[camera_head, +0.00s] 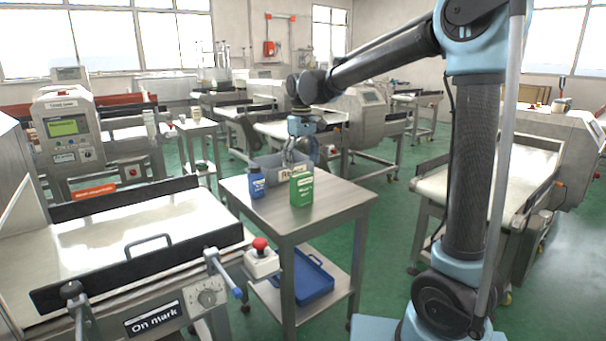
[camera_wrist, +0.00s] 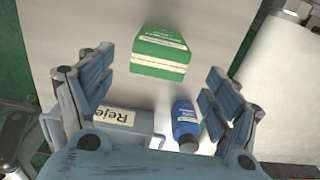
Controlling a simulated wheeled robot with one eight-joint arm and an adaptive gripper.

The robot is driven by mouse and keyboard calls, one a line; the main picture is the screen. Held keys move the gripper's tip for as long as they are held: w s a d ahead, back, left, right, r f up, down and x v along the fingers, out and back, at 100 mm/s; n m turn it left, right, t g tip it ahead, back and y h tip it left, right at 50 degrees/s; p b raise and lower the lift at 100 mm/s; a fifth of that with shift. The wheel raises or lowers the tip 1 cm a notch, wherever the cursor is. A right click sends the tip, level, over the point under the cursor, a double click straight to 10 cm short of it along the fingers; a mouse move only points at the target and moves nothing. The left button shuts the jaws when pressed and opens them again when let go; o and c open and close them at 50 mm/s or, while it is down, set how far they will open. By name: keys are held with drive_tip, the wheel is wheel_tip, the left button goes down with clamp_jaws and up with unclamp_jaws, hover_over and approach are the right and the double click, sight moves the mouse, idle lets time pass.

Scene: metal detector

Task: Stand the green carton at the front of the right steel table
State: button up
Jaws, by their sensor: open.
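The green carton (camera_head: 301,187) stands upright on the steel table (camera_head: 346,199), close to its front edge in the head view. In the wrist view the carton (camera_wrist: 160,50) lies beyond the fingertips, centred between them. My gripper (camera_head: 301,154) is above the back part of that table, behind the carton in the head view. In the wrist view its two fingers (camera_wrist: 158,92) are spread wide with nothing between them.
A blue bottle (camera_head: 257,183) stands left of the carton. A grey bin labelled "Reje…" (camera_head: 268,163) sits behind them, partly under my gripper. A blue tray (camera_head: 306,281) lies on the lower shelf. A conveyor (camera_head: 125,245) with a red-button box is at left. The tabletop right of the carton is clear.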

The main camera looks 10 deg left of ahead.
drive_tip(key=shift+r, duration=0.6)
drive_tip(key=shift+d, duration=0.45)
drive_tip(key=s+d+f+m+t, duration=0.15)
drive_tip(key=s+d, duration=0.25)
drive_tip(key=d, duration=0.9)
drive_tip(key=s+d+f+m+g, duration=0.1)
drive_tip(key=s+d+f+m, duration=0.2)
drive_tip(key=d, duration=1)
drive_tip(key=s+d+f+m+t, duration=0.1)
drive_tip(key=s+d+f+m, duration=0.4)
drive_tip(key=s+d+f, duration=0.8)
drive_tip(key=s+d, duration=0.1)
drive_tip(key=s, duration=0.2)
drive_tip(key=shift+s+f+t, duration=0.15)
drive_tip(key=shift+s+t, duration=0.1)
drive_tip(key=shift+t, duration=0.1)
